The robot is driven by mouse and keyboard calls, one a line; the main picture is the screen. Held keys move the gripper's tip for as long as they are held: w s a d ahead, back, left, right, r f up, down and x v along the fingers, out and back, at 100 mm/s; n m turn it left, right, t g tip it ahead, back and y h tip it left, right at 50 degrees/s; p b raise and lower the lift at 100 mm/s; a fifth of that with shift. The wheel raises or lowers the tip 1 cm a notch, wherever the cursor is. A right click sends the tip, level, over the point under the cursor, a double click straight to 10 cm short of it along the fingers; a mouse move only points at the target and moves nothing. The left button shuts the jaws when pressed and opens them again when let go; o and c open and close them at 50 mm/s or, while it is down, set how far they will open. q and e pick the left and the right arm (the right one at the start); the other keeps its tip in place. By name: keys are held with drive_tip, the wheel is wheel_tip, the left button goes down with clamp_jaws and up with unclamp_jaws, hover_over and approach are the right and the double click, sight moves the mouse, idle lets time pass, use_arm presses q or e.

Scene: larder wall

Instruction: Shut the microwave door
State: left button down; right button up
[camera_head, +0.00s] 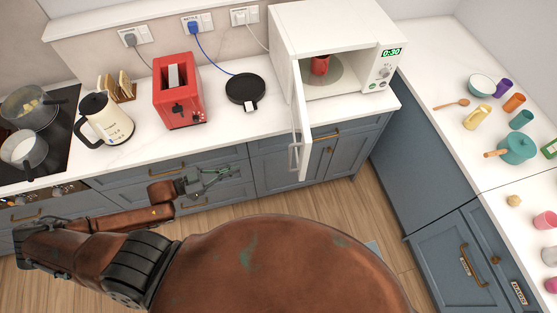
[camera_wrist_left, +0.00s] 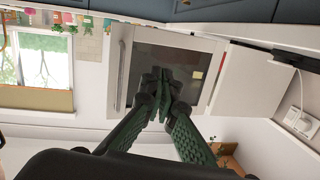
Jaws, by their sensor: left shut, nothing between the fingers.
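The white microwave (camera_head: 330,25) stands on the back counter with its door (camera_head: 302,115) swung open toward me, the door's handle (camera_head: 294,157) at its free edge. A red mug (camera_head: 320,65) sits inside on the turntable. My left gripper (camera_head: 222,172) is shut and empty, left of the door and apart from it, in front of the lower drawers. In the left wrist view, the shut left fingers (camera_wrist_left: 163,82) overlap the door's dark window (camera_wrist_left: 139,58). The handle (camera_wrist_left: 118,75) is to their left there. Whether they touch the door is not clear. My right gripper is not in view.
A black round base (camera_head: 245,90), red toaster (camera_head: 178,92), cream kettle (camera_head: 106,120) and toast rack (camera_head: 122,88) stand left of the microwave. The right counter holds a teal pot (camera_head: 516,148) and several cups. The floor before the cabinets is clear around the door.

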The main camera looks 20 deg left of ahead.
use_arm(q)
drive_tip(key=s+d+r+g+h, duration=0.1)
drive_tip(key=s+d+r+h, duration=0.25)
drive_tip(key=r, duration=0.35)
drive_tip(key=f+p+x, duration=0.1)
drive_tip(key=p+x, duration=0.1)
drive_tip(key=x, duration=1.2)
drive_tip(key=shift+w+d+m+y, duration=0.2)
drive_tip(key=shift+d+m+y, duration=0.2)
drive_tip(key=shift+y, duration=0.05)
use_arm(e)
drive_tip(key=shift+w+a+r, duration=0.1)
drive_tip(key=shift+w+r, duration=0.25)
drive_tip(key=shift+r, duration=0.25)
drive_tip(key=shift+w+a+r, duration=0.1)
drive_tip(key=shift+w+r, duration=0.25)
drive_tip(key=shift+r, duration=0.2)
use_arm(q)
drive_tip(key=shift+r, duration=0.15)
